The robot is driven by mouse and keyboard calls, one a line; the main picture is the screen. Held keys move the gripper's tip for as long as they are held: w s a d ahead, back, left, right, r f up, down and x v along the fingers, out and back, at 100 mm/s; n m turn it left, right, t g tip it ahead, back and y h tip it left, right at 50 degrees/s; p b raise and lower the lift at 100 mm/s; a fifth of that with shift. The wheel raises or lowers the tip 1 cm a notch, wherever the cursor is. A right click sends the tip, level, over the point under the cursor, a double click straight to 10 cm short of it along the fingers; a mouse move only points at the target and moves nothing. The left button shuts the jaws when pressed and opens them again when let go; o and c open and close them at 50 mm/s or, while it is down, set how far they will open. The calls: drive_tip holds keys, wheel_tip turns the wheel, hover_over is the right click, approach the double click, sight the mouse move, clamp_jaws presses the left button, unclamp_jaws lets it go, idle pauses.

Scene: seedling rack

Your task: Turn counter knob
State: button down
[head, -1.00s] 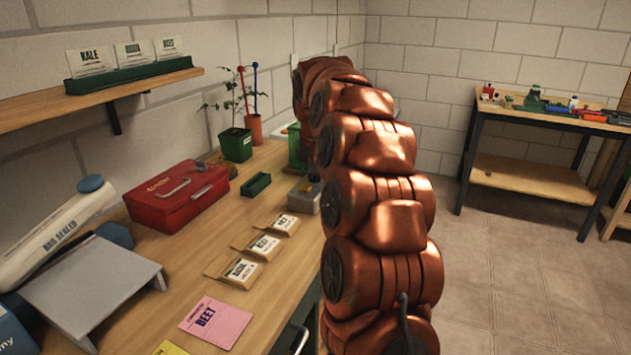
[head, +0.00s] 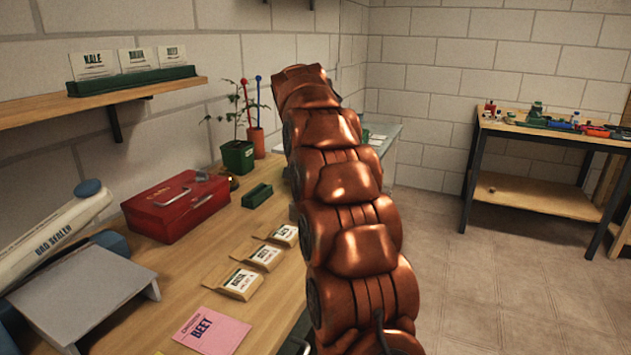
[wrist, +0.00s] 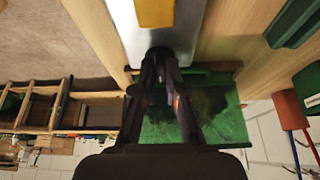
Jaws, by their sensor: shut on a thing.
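The counter is a grey metal box (wrist: 130,30) with a yellow patch (wrist: 155,12) on it, at the top of the wrist view. A small dark knob (wrist: 158,52) shows at its near end, partly hidden by my fingers. My gripper (wrist: 160,68) is shut on the knob, with its fingertips against the box's end. In the head view my copper-coloured arm hides the gripper and the knob.
A green container (wrist: 215,118) with a dark inside lies beyond my fingers. A dark green block (head: 257,195), a red box (head: 176,205), a potted plant (head: 238,157) and several seed packets (head: 242,283) are on the bench. The floor to the right (head: 500,270) is clear.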

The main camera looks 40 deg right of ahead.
drive_tip(key=shift+d+f, duration=0.1)
drive_tip(key=c, duration=1.2)
unclamp_jaws()
drive_tip(key=shift+v, duration=3.8)
